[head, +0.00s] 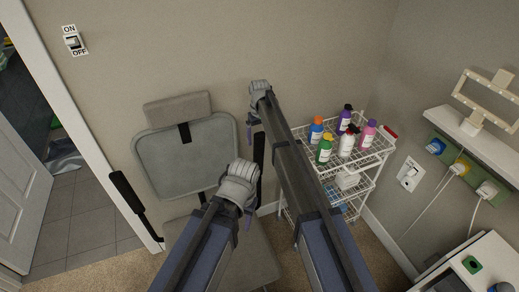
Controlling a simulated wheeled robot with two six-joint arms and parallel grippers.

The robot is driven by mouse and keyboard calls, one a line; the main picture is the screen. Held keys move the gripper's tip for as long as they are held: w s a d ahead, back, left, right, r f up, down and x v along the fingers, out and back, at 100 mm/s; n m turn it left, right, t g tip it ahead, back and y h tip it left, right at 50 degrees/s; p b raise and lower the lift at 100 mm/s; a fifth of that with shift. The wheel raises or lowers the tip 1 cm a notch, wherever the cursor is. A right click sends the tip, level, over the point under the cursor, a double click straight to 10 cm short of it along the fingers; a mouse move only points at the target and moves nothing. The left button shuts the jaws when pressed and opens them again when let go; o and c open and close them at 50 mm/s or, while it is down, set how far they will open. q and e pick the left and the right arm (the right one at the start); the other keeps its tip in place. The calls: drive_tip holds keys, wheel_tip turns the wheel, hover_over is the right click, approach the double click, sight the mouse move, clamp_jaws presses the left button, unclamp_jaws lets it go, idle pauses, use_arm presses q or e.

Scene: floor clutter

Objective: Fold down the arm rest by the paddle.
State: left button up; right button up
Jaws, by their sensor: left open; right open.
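A grey chair (185,158) stands against the wall, with a padded backrest, a headrest and a seat. A black arm rest (127,192) stands out at a slant on the chair's left side. A second black upright piece (259,150), which looks like the other arm rest, stands on the right side, partly hidden by my arms. I cannot tell which part is the paddle. My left gripper (240,182) is open, in front of the backrest's lower right corner. My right gripper (259,92) is open, higher up, beyond that upright piece's top. Contact is unclear at both.
A white wire cart (372,160) with several bottles stands to the right of my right arm. A wall shelf (470,133) and a white cabinet (475,268) are farther right. An open door (22,190) and tiled floor are at left. Cables hang on the right wall.

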drive_tip(key=b, duration=0.3)
hover_over(259, 156)
wheel_tip(259, 156, down, 4)
drive_tip(key=shift+w+d+f, duration=0.1)
drive_tip(key=shift+w, duration=0.25)
drive_tip(key=shift+c, duration=0.2)
clamp_jaws()
